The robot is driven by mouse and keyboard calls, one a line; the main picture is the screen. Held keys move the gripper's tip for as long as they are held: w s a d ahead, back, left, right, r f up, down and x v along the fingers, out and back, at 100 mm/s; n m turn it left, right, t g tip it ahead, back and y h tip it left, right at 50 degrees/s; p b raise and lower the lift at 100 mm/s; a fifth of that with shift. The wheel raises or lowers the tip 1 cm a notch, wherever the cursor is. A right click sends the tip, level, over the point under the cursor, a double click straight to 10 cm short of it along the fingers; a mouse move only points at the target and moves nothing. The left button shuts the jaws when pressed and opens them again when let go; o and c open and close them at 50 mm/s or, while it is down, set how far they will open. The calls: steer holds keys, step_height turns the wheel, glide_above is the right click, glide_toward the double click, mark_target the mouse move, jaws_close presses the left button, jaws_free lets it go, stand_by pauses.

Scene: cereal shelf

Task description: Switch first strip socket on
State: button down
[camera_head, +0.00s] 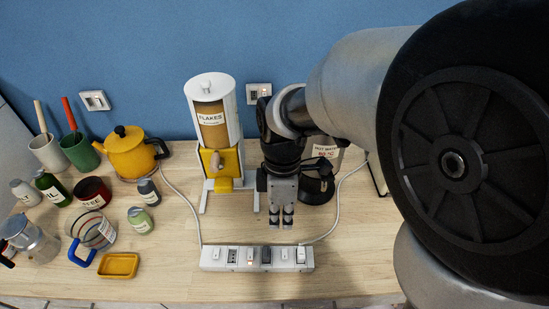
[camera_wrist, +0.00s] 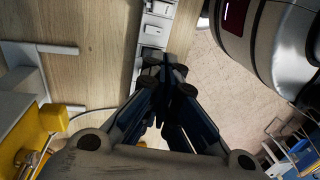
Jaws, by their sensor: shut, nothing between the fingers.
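A white power strip (camera_head: 257,267) lies on the wooden counter near its front edge. Which switch belongs to the first socket I cannot tell. My gripper (camera_head: 281,222) is shut and empty, pointing down behind the right half of the strip, apart from it in the head view. In the wrist view the shut fingertips (camera_wrist: 168,75) overlap the near end of the strip (camera_wrist: 155,30); the gap between them is hard to judge.
A flakes dispenser (camera_head: 210,125) stands behind the strip, with a dark hot-water pot (camera_head: 318,182) to its right. Cables run from both strip ends. A yellow kettle (camera_head: 128,152), jars, mugs and a yellow tray (camera_head: 118,265) fill the left.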

mark_target(280, 257)
steer(key=f+b, duration=0.1)
steer(key=f, duration=0.3)
steer(key=s+f+b, duration=0.1)
steer(key=f+b, duration=0.1)
steer(key=f, duration=0.3)
steer(key=s+f+b, duration=0.1)
steer(key=f+b, duration=0.1)
steer(key=f, duration=0.2)
steer(key=shift+a+f, duration=0.1)
steer(key=shift+f, duration=0.1)
steer(key=shift+f, duration=0.15)
steer(key=shift+s+f, duration=0.15)
steer(key=shift+f, duration=0.25)
steer(key=shift+r, duration=0.1)
steer(key=shift+w+r, duration=0.25)
steer(key=shift+w, duration=0.5)
